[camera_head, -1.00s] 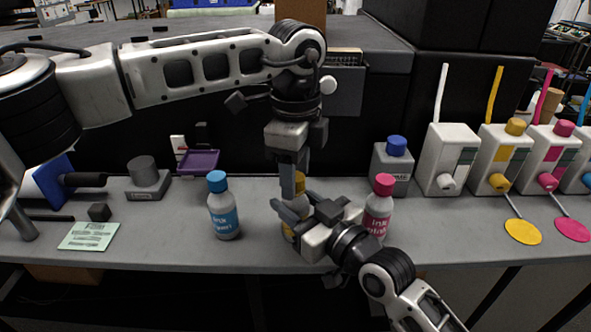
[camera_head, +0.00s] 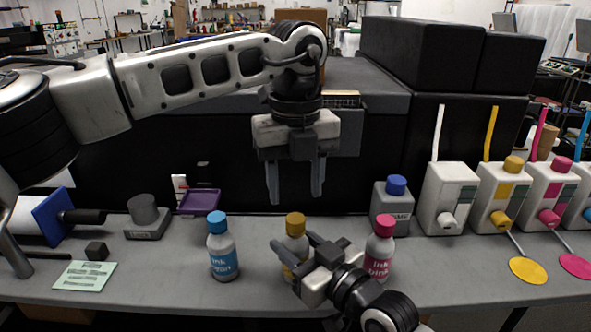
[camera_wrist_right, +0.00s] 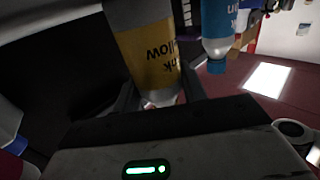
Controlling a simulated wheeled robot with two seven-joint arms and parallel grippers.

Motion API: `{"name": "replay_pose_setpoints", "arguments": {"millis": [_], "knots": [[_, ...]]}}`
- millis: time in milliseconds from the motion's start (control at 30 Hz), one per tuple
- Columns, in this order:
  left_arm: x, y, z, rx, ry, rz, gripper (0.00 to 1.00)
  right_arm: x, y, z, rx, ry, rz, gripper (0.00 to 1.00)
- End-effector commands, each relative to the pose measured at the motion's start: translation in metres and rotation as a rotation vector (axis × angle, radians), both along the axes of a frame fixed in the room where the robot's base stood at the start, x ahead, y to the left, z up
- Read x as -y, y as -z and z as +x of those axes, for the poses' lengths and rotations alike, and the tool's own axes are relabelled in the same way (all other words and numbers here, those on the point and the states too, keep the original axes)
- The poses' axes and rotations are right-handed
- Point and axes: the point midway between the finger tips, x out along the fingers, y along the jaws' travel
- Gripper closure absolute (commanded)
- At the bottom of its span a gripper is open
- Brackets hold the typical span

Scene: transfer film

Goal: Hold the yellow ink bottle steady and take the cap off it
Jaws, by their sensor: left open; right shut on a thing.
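The yellow ink bottle (camera_head: 293,244) stands upright near the front of the bench with its dark yellow cap (camera_head: 295,224) on top. My right gripper (camera_head: 294,250) is shut around the bottle's body from the front right. In the right wrist view the bottle's yellow label (camera_wrist_right: 148,52) shows upside down between the fingers. My left gripper (camera_head: 296,194) is open and empty, pointing down, with its fingertips a little above the cap and apart from it. The lower part of the bottle is partly hidden by my right gripper.
A blue-capped bottle (camera_head: 223,250) stands to the left, a pink-capped bottle (camera_head: 380,246) close to the right of my right gripper. A grey container with a blue cap (camera_head: 395,200) and several ink tanks (camera_head: 450,198) stand behind right. The bench between the blue-capped and yellow bottles is clear.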

Motion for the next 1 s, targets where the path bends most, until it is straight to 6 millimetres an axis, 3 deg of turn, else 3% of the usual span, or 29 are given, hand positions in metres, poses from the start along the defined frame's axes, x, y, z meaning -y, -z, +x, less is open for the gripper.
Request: {"name": "replay_pose_setpoints", "arguments": {"millis": [600, 800, 1000], "knots": [[0.000, -0.019, -0.001, 0.000, 1.505, 0.000, 0.50, 0.000, 0.000, 0.000, -0.001, 0.000, -0.001, 1.00], [0.000, -0.022, -0.001, 0.000, 1.781, 0.001, 0.50, 0.000, 0.000, 0.000, -0.001, 0.000, -0.001, 1.00], [0.000, -0.016, -0.001, -0.002, 1.865, 0.000, 0.50, 0.000, 0.000, 0.000, -0.001, 0.000, -0.001, 1.00]]}}
